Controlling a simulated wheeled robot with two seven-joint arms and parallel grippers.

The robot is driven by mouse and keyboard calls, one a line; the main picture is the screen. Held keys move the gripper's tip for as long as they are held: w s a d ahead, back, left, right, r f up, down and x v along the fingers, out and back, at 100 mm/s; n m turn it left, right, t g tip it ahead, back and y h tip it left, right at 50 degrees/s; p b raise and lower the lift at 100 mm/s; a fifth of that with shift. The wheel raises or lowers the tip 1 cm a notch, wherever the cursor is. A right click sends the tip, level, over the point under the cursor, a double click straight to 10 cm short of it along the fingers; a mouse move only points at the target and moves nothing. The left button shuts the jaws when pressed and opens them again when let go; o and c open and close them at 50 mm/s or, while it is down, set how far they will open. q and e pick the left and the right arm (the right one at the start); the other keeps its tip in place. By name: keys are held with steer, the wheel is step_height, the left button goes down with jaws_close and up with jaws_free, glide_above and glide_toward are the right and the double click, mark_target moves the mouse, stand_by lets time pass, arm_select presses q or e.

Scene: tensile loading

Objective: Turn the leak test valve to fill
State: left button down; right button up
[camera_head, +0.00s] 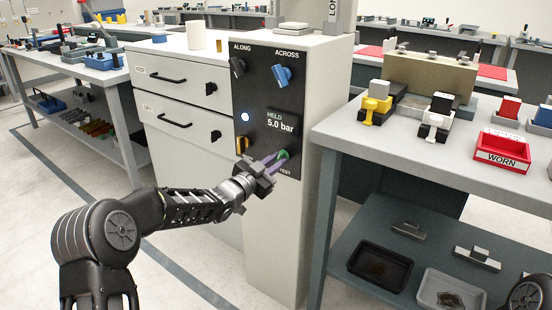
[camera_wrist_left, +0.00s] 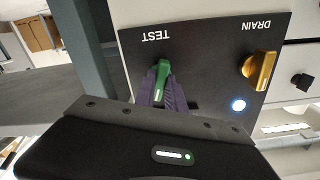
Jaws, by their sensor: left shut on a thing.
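The leak test valve is a green knob (camera_head: 283,154) low on the black panel (camera_head: 267,75), above the partly hidden word TEST. The green knob also shows in the wrist view (camera_wrist_left: 162,78), which sees the panel upside down. There its handle stands nearly upright in the picture, slightly tilted. My left gripper (camera_head: 273,162) has its purple fingers on both sides of the knob and is shut on it. The panel's display (camera_head: 280,121) reads HELD 5.0 bar. My right gripper is out of view; only a dark piece of my arm shows at the bottom right.
A yellow DRAIN knob (camera_head: 242,145) sits close left of the gripper, below a lit round lamp (camera_head: 244,117). A black ALONG knob (camera_head: 237,67) and a blue ACROSS knob (camera_head: 282,75) are higher. A grey bench (camera_head: 410,160) stands close on the right.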

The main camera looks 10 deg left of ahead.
arm_select(q)
steer(key=shift+f+n+p, duration=0.1)
steer(key=shift+n+p, duration=0.55)
steer(key=shift+n, duration=1.35)
steer(key=c, duration=1.4)
jaws_free()
steer(key=v, duration=0.8)
steer(key=shift+p, duration=0.3)
